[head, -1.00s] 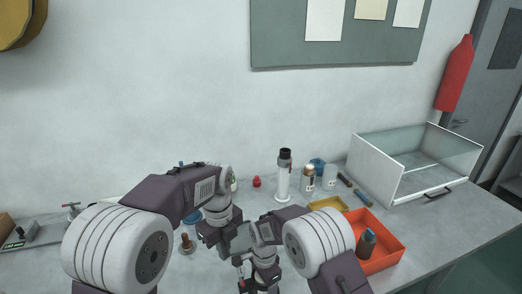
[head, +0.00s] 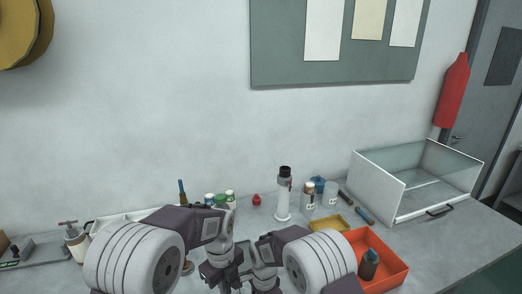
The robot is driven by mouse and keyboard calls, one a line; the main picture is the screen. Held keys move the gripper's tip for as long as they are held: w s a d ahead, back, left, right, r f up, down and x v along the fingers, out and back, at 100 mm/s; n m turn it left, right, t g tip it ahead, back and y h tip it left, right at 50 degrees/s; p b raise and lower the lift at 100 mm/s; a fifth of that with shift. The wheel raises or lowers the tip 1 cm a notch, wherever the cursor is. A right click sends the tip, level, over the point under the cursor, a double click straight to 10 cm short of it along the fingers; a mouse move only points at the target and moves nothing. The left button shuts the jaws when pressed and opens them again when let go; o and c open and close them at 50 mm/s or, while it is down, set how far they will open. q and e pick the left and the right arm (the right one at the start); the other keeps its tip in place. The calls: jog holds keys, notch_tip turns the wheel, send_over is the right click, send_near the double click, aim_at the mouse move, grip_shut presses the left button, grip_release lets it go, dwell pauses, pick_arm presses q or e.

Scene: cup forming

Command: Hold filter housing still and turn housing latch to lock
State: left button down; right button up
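An upright white cylinder (head: 283,201) with a dark top and a small side fitting stands on the bench right of centre. I cannot tell whether it is the filter housing, and no latch can be made out clearly. My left gripper (head: 226,283) and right gripper (head: 254,285) are close together at the bottom centre, in front of and left of the cylinder, apart from it. Their fingertips are hidden or cut off by the frame, and anything between them cannot be made out.
An orange tray (head: 395,279) holding a dark bottle (head: 369,264) and a yellow tray (head: 343,220) lie to the right. A clear-fronted white box (head: 377,190) stands at the back right. Several small bottles stand behind my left arm. A red knob (head: 256,199) sits mid-bench.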

pick_arm(q)
jog(key=shift+d, duration=0.25)
dwell(0.3)
jog(key=shift+w+d, duration=0.1)
jog(key=shift+w, duration=0.05)
jog(key=shift+w+d, duration=0.5)
jog(key=shift+w, duration=0.2)
jog(key=shift+w+d, duration=0.25)
jog(key=shift+d, duration=0.25)
dwell(0.3)
jog(key=shift+w, duration=0.15)
